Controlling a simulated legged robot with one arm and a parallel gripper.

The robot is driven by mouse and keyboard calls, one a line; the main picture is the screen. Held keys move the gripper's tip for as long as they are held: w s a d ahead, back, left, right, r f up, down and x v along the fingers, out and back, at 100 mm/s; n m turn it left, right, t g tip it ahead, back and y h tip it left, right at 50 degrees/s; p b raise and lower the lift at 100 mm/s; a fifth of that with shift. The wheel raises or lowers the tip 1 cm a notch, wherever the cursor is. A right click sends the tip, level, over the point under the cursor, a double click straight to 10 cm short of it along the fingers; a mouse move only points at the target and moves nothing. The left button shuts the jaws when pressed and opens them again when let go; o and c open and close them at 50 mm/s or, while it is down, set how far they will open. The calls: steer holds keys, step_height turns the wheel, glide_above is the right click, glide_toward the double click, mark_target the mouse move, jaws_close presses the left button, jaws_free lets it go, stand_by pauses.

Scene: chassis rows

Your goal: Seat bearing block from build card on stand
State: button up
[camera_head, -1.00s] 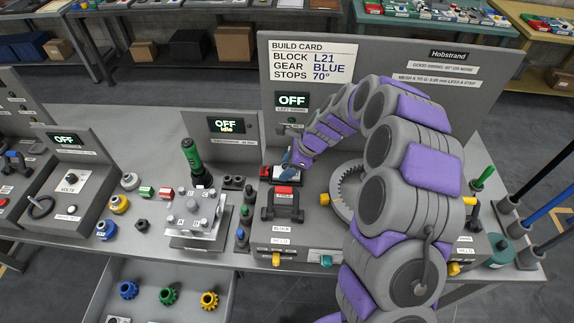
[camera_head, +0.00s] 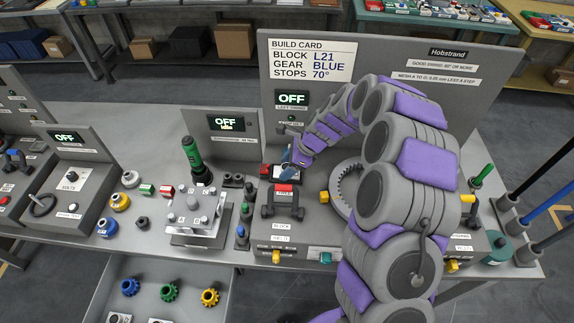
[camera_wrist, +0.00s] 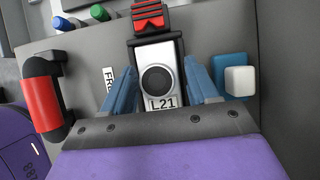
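The bearing block marked L21 (camera_wrist: 155,70), silver with a dark round bore, sits within a dark frame on the stand (camera_wrist: 75,70) in the wrist view. A red ribbed piece (camera_wrist: 149,15) lies at its far end. My gripper (camera_wrist: 160,67) has its two blue fingers on either side of the block, with slight gaps seeming to show. In the head view my gripper (camera_head: 288,158) is low over the stand (camera_head: 310,225), and the block is mostly hidden there. The build card (camera_head: 312,61) reads block L21, gear blue, stops 70°.
A black lever with a red grip (camera_wrist: 42,105) stands left of the block; a label beside it is partly hidden. A blue piece with a white cube (camera_wrist: 238,79) is to the right. A grey ring (camera_head: 347,190) lies right of my gripper. An open drawer (camera_head: 160,275) holds coloured gears.

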steer(key=shift+o, duration=0.9)
steer(key=shift+s+f, duration=0.2)
steer(key=shift+s, duration=0.05)
steer(key=p+v, duration=0.3)
steer(key=v, duration=1.4)
steer(key=shift+w+d+r, duration=0.2)
steer(key=shift+w+r, duration=0.05)
steer(key=s+r+n+h, duration=0.1)
steer(key=s+r+n, duration=0.4)
steer(key=s, duration=0.5)
steer(key=s+d+n+h, duration=0.1)
steer(key=s+n, duration=0.3)
steer(key=s, duration=0.6)
steer(key=s+d+r+n+g+h, duration=0.1)
steer(key=s+d+n, duration=0.3)
steer(key=s, duration=0.5)
steer(key=s+d+n+g+h, duration=0.1)
steer(key=s+n, duration=0.4)
steer(key=s, duration=0.5)
steer(key=shift+s+d+r+h, duration=0.15)
steer(key=shift+s+d+h, duration=0.2)
steer(key=shift+d+h, duration=0.6)
steer(key=shift+c, duration=0.2)
